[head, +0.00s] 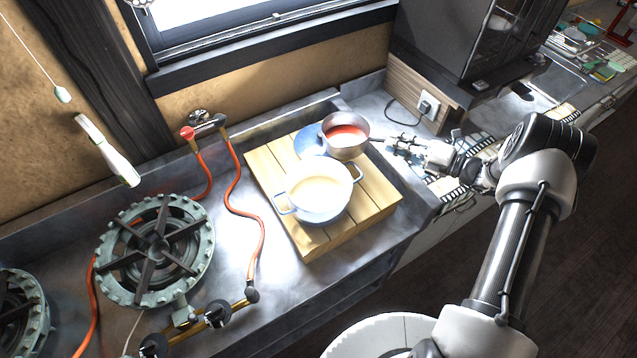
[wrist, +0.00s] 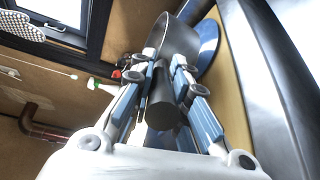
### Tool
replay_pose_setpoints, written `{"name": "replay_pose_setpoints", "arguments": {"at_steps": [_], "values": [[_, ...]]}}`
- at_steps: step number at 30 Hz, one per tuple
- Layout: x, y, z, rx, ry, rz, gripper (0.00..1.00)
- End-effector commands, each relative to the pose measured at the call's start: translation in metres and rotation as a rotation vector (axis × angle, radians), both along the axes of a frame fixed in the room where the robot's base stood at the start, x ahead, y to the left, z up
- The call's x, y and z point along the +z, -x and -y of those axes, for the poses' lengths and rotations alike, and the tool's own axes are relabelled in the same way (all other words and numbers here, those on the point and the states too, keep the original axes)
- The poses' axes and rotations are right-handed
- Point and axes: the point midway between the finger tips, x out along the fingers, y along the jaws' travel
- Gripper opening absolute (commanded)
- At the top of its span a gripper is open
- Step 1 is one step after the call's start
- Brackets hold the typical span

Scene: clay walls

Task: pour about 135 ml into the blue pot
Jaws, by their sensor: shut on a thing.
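The blue pot (head: 318,214), pale blue outside and cream inside, stands upright on a wooden slatted board, with a handle on either side. A grey metal saucepan (head: 345,149) holding red liquid (head: 346,132) is just behind and right of it. My gripper (head: 392,143) is shut on the saucepan's handle from the right. In the wrist view, the dark handle (wrist: 161,98) sits between the fingers of my gripper (wrist: 168,75), with the saucepan's wall (wrist: 174,36) beyond. The saucepan looks close to upright. I cannot tell if it touches the board.
A blue disc (head: 308,142) lies on the wooden board (head: 378,202), partly behind the saucepan. A gas burner (head: 156,250) and red hoses (head: 236,185) are to the left. A dark cabinet (head: 440,45) stands at the back right.

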Motion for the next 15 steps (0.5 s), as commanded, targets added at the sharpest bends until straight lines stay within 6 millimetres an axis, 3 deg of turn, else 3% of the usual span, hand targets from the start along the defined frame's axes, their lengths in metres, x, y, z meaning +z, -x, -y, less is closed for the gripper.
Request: {"name": "replay_pose_setpoints", "arguments": {"at_steps": [15], "values": [[0.0084,0.0028,-0.0013,0.001,0.011,0.032,0.0]]}}
